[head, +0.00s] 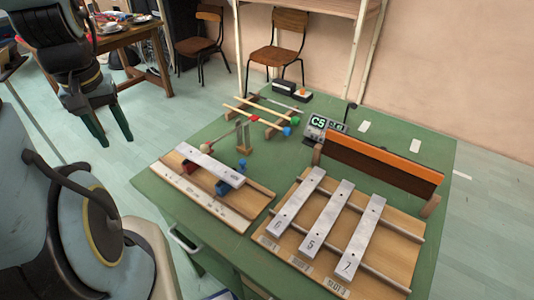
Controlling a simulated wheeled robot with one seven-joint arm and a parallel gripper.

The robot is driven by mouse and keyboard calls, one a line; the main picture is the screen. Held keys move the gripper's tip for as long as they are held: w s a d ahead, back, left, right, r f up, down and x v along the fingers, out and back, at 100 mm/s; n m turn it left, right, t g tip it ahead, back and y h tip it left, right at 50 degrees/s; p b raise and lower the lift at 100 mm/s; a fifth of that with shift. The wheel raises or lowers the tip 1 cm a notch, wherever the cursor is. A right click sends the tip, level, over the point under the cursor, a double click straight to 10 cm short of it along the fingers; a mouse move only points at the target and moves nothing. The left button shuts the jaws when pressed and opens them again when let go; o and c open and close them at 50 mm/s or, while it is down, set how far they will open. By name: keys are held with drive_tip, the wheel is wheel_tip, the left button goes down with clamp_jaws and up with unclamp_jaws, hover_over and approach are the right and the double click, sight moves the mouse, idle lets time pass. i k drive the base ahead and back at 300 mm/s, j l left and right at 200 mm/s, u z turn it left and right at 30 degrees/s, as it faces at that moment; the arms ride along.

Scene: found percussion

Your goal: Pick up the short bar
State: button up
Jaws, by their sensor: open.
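Three silver bars lie across two rails on a wooden board (262,243) at the right front of the green table: bar 6 (296,201), bar 5 (325,220) and bar 7 (357,236). Another silver bar (209,164) rests on blue and red supports on the left board (254,198). I cannot tell for sure which one is the short bar. My gripper (116,143), with green fingers, is open and empty at the upper left, off the table and apart from every bar.
Mallets with coloured heads (262,116) lie on a rack at the back of the green table (210,131). A small display (318,122) reads C5. An orange-topped wooden rail (382,158) stands behind the three bars. A mallet on a stand (244,139) is behind the left board.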

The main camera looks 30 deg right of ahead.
sight(278, 226)
drive_tip(key=k+l+u, duration=0.15)
drive_tip(key=k+u, duration=0.2)
drive_tip(key=k, duration=0.15)
drive_tip(key=k+u, duration=0.35)
drive_tip(key=k+j+u, duration=0.15)
drive_tip(key=k+u, duration=0.2)
drive_tip(key=k, duration=0.25)
